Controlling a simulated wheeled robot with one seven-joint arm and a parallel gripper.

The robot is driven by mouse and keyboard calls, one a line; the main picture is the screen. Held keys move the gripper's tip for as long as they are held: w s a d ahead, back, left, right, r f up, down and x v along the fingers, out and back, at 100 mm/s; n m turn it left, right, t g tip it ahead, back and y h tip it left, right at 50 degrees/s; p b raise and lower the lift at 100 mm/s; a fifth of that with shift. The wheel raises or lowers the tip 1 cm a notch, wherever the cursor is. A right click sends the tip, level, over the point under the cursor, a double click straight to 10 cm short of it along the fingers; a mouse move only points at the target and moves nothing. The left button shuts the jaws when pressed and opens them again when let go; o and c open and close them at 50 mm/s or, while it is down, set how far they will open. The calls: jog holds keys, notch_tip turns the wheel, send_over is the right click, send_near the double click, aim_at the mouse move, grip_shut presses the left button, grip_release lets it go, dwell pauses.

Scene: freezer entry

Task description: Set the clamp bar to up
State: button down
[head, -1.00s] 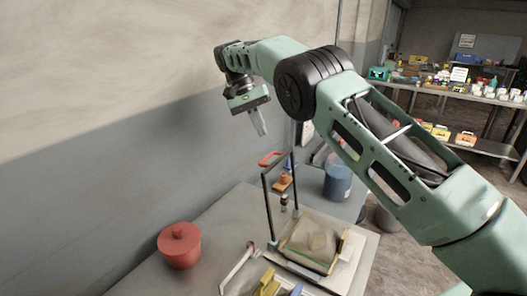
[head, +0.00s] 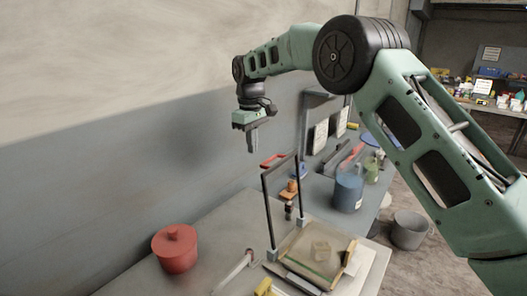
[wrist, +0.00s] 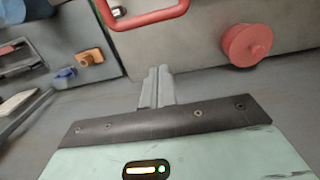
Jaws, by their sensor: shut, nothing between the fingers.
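A dark upright frame (head: 265,215), which looks like the clamp bar, stands on two posts at the back of a shallow tray-like fixture (head: 285,250) on the bench. A red handle (head: 272,161) shows at its top; whether it joins the frame is unclear. In the wrist view a red bent bar (wrist: 150,18) crosses the top edge, ahead of the fingertips. My gripper (head: 253,150) is shut and empty, pointing down, above and left of the frame. Its fingers (wrist: 158,72) lie together in the wrist view. It appears apart from the red handle.
A red lidded pot (head: 175,250) stands at the bench's left. An orange object (head: 290,188), a blue container (head: 348,192) and a pale lever (head: 235,270) are near the fixture. A wall (head: 120,160) runs behind. A grey bucket (head: 408,230) stands on the floor.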

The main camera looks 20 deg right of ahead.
jog(key=shift+s+d+f+p, duration=0.55)
jog(key=shift+s+d+p, duration=0.1)
jog(key=shift+s, duration=0.15)
jog(key=shift+s+d+f+p, duration=0.5)
jog(key=shift+s+p, duration=0.15)
jog(key=shift+s, duration=0.1)
jog(key=shift+s+d+r, duration=0.2)
jog(key=shift+s+d, duration=0.1)
jog(key=shift+s, duration=0.15)
jog(key=shift+s+d+r, duration=0.2)
jog(key=shift+s+d, duration=0.1)
jog(key=shift+s, duration=0.15)
jog(key=shift+w, duration=0.1)
jog(key=shift+w+a, duration=0.1)
jog(key=shift+a, duration=0.05)
